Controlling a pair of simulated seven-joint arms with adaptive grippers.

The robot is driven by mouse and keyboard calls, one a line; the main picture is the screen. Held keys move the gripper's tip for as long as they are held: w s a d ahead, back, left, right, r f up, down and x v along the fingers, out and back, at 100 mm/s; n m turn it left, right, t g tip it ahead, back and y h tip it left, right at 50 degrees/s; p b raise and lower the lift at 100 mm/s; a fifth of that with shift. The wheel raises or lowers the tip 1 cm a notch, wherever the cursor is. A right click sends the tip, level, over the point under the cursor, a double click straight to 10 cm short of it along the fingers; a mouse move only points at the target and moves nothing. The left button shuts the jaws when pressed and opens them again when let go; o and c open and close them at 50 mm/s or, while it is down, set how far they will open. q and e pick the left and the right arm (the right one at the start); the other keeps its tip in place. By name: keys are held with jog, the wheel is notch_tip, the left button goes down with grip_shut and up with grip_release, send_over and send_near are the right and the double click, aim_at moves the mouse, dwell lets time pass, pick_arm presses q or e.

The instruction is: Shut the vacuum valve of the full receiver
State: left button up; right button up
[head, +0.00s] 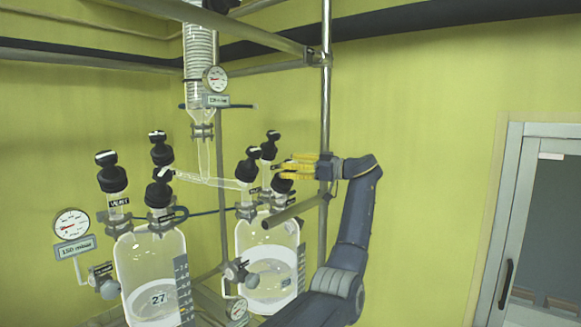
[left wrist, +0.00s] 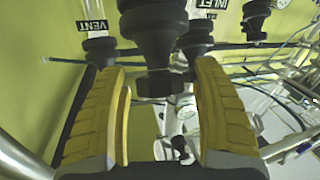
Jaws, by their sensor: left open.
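Two glass receivers hang side by side in the head view, the left one (head: 135,255) marked 27 and the right one (head: 255,232). Both hold some liquid; the right level looks higher. Each has several black valve knobs on top. My left gripper (head: 300,168) is open at the right receiver's front-right knob (head: 283,186). In the left wrist view a black knob (left wrist: 155,45) stands between my open yellow fingers (left wrist: 160,120), with no clear contact. Its label is hidden. Knobs labelled VENT (left wrist: 92,26) and INLET (left wrist: 212,4) are behind it. My right gripper is not in view.
A glass column (head: 200,60) rises behind. A vertical metal pole (head: 325,110) stands close behind my gripper. Open space lies toward the door (head: 540,220).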

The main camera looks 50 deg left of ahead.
pick_arm(q)
jog(key=shift+c, duration=0.6)
jog(key=c, duration=1.2)
jog(key=shift+m+t, duration=0.3)
jog(key=m+t+y, duration=0.1)
jog(key=m+t, duration=0.2)
jog(key=m+t+y, duration=0.1)
jog(key=m+t, duration=0.2)
jog(key=m+t+h, duration=0.1)
jog(key=m+t, duration=0.4)
jog(key=shift+m+t, duration=0.4)
jog(key=m+t+h, duration=0.2)
jog(key=m+t, duration=0.1)
jog(key=m, duration=0.1)
jog(key=shift+r+m+t, duration=0.1)
jog(key=shift+m+t, duration=0.2)
jog(key=shift+t, duration=0.1)
jog(key=m+t+h, duration=0.3)
jog(key=m+h, duration=0.1)
jog(key=m, duration=0.1)
jog(key=shift+w+h, duration=0.1)
jog(key=shift+h, duration=0.3)
jog(key=m+h, duration=0.4)
jog(key=shift+m+t+h, duration=0.3)
jog(key=shift+m+h, duration=1.5)
jog(key=shift+h, duration=0.1)
